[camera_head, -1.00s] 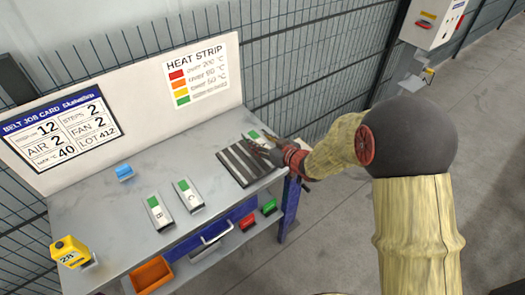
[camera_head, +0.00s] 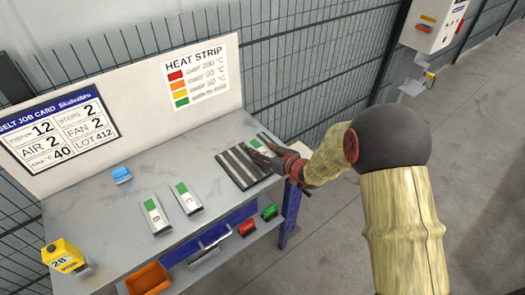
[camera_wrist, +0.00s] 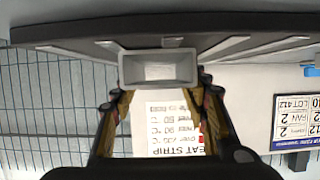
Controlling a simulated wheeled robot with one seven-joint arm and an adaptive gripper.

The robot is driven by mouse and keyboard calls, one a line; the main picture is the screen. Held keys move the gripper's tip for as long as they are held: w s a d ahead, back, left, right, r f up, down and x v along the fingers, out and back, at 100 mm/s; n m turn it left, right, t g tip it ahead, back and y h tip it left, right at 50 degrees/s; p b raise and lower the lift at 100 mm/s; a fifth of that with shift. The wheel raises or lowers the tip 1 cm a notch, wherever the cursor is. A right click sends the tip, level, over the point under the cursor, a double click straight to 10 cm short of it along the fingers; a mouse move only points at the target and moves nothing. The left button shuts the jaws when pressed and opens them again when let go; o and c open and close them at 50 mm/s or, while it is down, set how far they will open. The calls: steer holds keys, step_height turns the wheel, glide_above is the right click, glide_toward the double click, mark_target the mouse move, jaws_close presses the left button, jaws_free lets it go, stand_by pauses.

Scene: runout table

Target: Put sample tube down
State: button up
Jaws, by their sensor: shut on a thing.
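My gripper (camera_head: 262,157) is over the right end of the table, low at the dark plate with light stripes (camera_head: 236,170). In the wrist view my gripper (camera_wrist: 160,88) is shut on a grey, block-ended piece, likely the sample tube (camera_wrist: 160,68). The tube lies across the fingertips, right against the striped plate (camera_wrist: 75,38) in that view; I cannot tell whether it rests on it. In the head view the fingers mostly hide the tube, and a green patch (camera_head: 256,143) shows just behind them.
Two grey pieces with green ends, marked B (camera_head: 156,217) and C (camera_head: 187,198), lie on the grey table (camera_head: 110,245). A blue block (camera_head: 121,174) and a yellow device (camera_head: 63,254) stand further left. Orange (camera_head: 149,278), red (camera_head: 249,228) and green (camera_head: 270,212) bins sit below the front edge.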

steer(key=o, duration=1.3)
steer(key=shift+s+d+r, duration=0.15)
steer(key=shift+r, duration=0.1)
steer(key=p+v, duration=0.4)
steer(key=v, duration=0.7)
steer(key=shift+s+d, duration=0.2)
steer(key=shift+s, duration=0.05)
steer(key=shift+w+r, duration=0.1)
steer(key=s+d+r+m+h, duration=0.2)
steer(key=s+d+r+h, duration=0.15)
steer(key=d+r, duration=0.35)
steer(key=s+d+r+m+h, duration=0.2)
steer(key=d+r+h, duration=0.25)
steer(key=r, duration=0.35)
steer(key=s+a+r+m+g, duration=0.1)
steer(key=s+r+g, duration=0.1)
steer(key=s, duration=1)
steer(key=s+a+r+m+g, duration=0.1)
steer(key=s+r+g, duration=0.2)
steer(key=s, duration=1)
steer(key=shift+s+a+r+m+g+y, duration=0.2)
steer(key=shift+m+g+y, duration=0.1)
steer(key=shift+m, duration=0.1)
